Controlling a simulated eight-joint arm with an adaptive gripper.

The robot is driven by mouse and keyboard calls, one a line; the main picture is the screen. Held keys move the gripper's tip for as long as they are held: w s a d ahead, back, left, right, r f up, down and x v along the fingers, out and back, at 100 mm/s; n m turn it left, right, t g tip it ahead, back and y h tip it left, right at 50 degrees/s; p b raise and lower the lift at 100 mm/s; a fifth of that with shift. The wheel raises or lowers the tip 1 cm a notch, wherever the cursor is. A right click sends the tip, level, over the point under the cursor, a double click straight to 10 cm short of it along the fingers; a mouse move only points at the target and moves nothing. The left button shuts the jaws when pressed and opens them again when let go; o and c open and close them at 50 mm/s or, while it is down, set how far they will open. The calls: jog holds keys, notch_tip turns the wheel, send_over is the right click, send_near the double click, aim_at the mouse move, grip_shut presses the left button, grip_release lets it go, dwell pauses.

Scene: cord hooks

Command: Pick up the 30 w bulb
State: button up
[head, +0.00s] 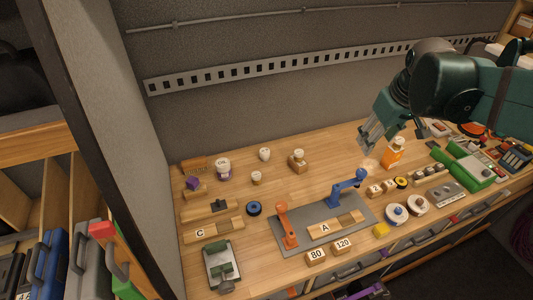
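My gripper (372,146) hangs over the right half of the bench, fingers pointing down. The view is too small to tell whether its fingers are open or shut. A pale, rounded, bulb-like thing (369,165) is just below the fingertips, and I cannot tell whether they touch it. A whitish bulb-like piece (264,154) stands at the back middle of the bench. Another pale-topped piece (297,157) sits on a wooden block, and a smaller one (256,177) stands in front. No wattage marking is readable, so I cannot tell which is the 30 w bulb.
An orange bottle (393,154) stands close to the right of my gripper. A green tool (468,166) and several small parts crowd the right side. The back wall holds a slotted rail (260,69).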

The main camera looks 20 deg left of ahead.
jog(key=w+a+f+n+g, duration=0.1)
jog(key=w+a+f+n, duration=0.25)
jog(key=w+a, duration=0.55)
jog(key=n+g+h, duration=0.1)
jog(key=n+g, duration=0.2)
jog(key=n, duration=0.5)
send_over(265, 150)
jog(key=shift+m, duration=0.25)
jog(key=f, duration=1.4)
jog(key=d+f, duration=0.1)
jog(key=f, duration=0.6)
jog(key=shift+s+f, duration=0.1)
jog(key=shift+f, duration=0.05)
jog(key=shift+s+a+f, duration=0.1)
jog(key=shift+a+f, duration=0.3)
jog(key=shift+a, duration=0.05)
jog(key=shift+f, duration=0.1)
jog(key=shift+f, duration=1.15)
jog(key=shift+f, duration=0.15)
